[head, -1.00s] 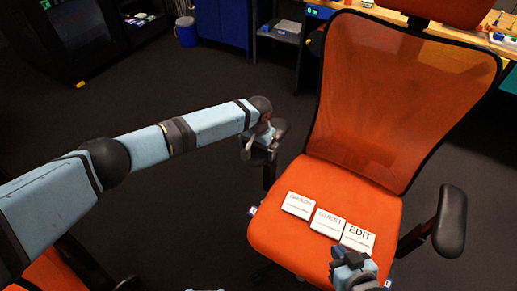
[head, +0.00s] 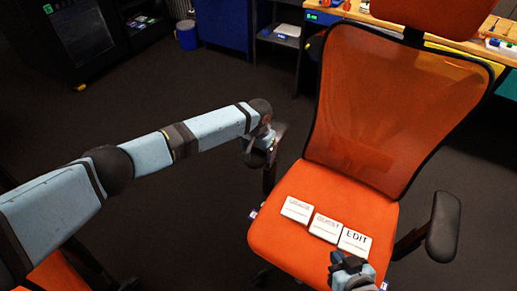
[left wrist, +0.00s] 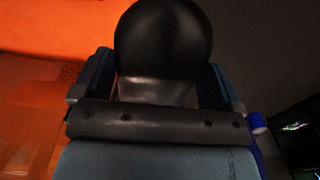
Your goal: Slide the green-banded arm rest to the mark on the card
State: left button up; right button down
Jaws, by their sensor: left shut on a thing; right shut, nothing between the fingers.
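An orange office chair (head: 345,190) has a black arm rest on each side. My left gripper (head: 266,137) is at the left arm rest (head: 256,158), shut on it. In the left wrist view the rounded black pad of this arm rest (left wrist: 163,40) sits between my blue-grey fingers. The right arm rest (head: 443,227) stands free. No green band shows clearly on either. Three white cards lie on the seat: one with blurred print (head: 297,209), one reading GUEST (head: 326,228) and one reading EDIT (head: 354,241). My right gripper (head: 350,264) is shut and empty by the seat's front edge.
A workbench (head: 352,14) with tools stands behind the chair. A blue bin (head: 187,36) and a dark cabinet (head: 78,38) are at the back left. Dark floor (head: 180,90) is clear between them and my left arm.

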pick_arm(q)
jog(key=shift+w+r, duration=0.1)
jog(key=shift+r, duration=0.1)
pick_arm(e)
jog(key=shift+w+f, duration=0.1)
jog(key=shift+f, duration=0.1)
pick_arm(q)
jog(key=o, duration=1)
jog(key=shift+r, duration=0.1)
pick_arm(e)
jog(key=shift+r, duration=0.25)
pick_arm(q)
jog(key=shift+r, duration=0.35)
jog(key=shift+r+p, duration=0.7)
jog(key=shift+r, duration=5.9)
pick_arm(e)
jog(key=shift+d+r, duration=0.1)
jog(key=shift+r, duration=0.3)
